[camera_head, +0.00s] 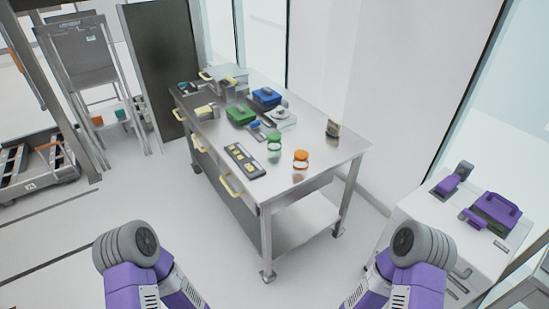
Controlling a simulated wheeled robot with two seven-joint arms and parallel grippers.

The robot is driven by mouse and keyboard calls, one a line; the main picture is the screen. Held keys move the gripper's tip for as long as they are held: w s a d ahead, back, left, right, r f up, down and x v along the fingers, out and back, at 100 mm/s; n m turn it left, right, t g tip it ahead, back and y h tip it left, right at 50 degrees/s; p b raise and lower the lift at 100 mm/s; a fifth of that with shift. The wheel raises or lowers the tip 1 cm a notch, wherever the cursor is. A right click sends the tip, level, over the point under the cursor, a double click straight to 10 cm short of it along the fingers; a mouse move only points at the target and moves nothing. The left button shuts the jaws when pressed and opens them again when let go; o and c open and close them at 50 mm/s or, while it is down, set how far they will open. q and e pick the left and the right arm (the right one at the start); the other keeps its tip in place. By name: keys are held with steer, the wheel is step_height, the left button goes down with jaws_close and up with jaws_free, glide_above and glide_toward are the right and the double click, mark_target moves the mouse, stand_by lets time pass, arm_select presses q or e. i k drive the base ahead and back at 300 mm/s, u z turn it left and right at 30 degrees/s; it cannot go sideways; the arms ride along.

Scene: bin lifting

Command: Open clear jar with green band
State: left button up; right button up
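A small clear jar with a green band (274,146) stands on the steel table near its middle, beyond my reach in this view. A similar jar with an orange band (300,161) stands to its right and nearer the front edge. Whether the lids are on is too small to tell. Parts of my two purple and grey arms show at the bottom left and bottom right, well short of the table. Neither gripper shows in the view.
The steel table (335,153) also holds a green box (240,114), a blue box (266,96), a dark tray with yellow pieces (244,160) and a small dark item (333,129). A white cabinet with purple cases (495,209) stands at right. Floor before the table is clear.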

mark_target(272, 148)
steer(key=z, duration=0.9)
steer(key=i, duration=1.05)
steer(key=u, duration=0.3)
